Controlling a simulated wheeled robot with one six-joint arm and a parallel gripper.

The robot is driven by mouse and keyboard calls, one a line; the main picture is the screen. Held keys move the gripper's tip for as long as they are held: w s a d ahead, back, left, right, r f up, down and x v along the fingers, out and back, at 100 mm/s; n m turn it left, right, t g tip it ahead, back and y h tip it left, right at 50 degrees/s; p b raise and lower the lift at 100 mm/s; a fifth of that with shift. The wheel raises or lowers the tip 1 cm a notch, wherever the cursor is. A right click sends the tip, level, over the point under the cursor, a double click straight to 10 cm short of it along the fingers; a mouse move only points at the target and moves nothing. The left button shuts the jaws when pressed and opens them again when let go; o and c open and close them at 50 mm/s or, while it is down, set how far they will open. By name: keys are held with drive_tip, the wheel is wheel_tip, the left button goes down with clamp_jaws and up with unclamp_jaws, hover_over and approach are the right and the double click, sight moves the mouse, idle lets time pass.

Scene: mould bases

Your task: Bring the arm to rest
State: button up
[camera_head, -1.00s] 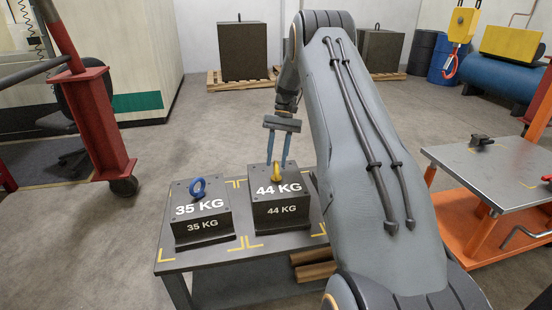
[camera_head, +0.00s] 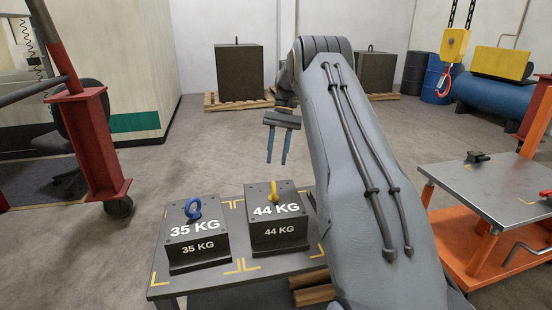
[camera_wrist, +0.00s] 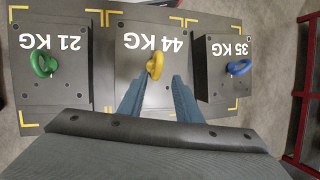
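My gripper (camera_head: 277,163) hangs above and behind the 44 KG block (camera_head: 277,222), with its two fingers apart and nothing between them. That dark block has a yellow lifting ring (camera_head: 274,190) on top. In the wrist view, the fingers (camera_wrist: 159,78) point toward the yellow ring (camera_wrist: 155,66), which shows beyond their tips. The 35 KG block (camera_head: 198,240) with a blue ring (camera_head: 193,208) stands left of it. A 21 KG block (camera_wrist: 52,75) with a green ring (camera_wrist: 43,64) shows in the wrist view; my arm hides it in the head view.
The blocks stand on a dark table (camera_head: 232,279) with yellow corner marks. An orange-framed bench (camera_head: 490,185) stands at the right. A red post (camera_head: 92,145) on a castor stands at the left. The floor behind the table is clear.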

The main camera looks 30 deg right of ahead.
drive_tip(key=s+a+r+n+t+h+p, duration=0.15)
drive_tip(key=s+a+r+p, duration=0.3)
drive_tip(key=s+a, duration=0.8)
drive_tip(key=s+a+n+t+h+p, duration=0.1)
drive_tip(key=s+a, duration=0.4)
drive_tip(key=s, duration=0.6)
drive_tip(key=s+a+n+h+p, duration=0.1)
drive_tip(key=s+a, duration=0.5)
drive_tip(key=s, duration=0.6)
drive_tip(key=shift+s+a+n+t, duration=0.25)
drive_tip(key=shift+n+t, duration=0.1)
drive_tip(key=shift+n, duration=0.1)
